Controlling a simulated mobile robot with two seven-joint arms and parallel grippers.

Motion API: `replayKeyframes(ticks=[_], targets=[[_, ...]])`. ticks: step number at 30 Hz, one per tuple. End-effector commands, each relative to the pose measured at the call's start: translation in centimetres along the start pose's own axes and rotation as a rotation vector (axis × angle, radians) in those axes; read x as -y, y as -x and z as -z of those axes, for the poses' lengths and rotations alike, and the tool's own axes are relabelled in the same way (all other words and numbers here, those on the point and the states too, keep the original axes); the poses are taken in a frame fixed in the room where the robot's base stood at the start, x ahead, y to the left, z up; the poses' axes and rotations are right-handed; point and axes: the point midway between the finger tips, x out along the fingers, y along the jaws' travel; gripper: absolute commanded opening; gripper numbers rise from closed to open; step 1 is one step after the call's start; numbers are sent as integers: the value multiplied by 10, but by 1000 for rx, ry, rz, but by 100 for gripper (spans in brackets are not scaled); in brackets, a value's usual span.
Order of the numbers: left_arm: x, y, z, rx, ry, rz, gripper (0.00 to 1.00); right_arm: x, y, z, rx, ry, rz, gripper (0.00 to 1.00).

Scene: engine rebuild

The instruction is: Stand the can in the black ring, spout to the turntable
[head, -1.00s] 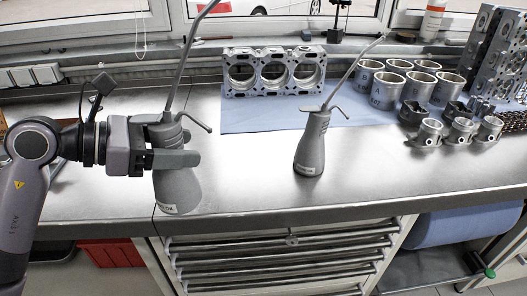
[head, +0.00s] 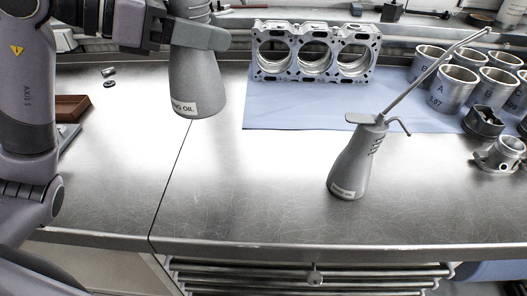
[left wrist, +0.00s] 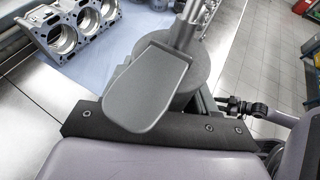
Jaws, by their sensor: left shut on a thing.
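A grey oil can (head: 196,82) with a white label ending in "NG OIL" hangs upright in my left gripper (head: 192,34). The jaws are shut around its upper body. Its top and spout are cut off by the frame in the head view. I cannot make out the black ring or the turntable. My right gripper is not in view.
An engine block (head: 313,52) stands on a blue mat (head: 285,108). Metal cylinders (head: 452,88) and small fittings (head: 497,152) are at the right. A brown box (head: 70,108) and tiny parts (head: 109,78) lie at the left. The front left bench top (head: 115,185) is clear.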

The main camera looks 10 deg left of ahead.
Motion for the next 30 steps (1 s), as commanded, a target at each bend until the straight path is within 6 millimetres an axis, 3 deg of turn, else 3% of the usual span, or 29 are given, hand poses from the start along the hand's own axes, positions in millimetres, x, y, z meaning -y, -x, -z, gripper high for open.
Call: replayKeyframes(ticks=[5, 24, 30], targets=[[2, -7, 16, 2, 2, 3, 0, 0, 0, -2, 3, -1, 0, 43], [9, -51, 122, 4, 5, 3, 0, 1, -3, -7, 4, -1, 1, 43], [10, -60, 144, 5, 0, 0, 0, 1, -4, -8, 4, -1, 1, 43]])
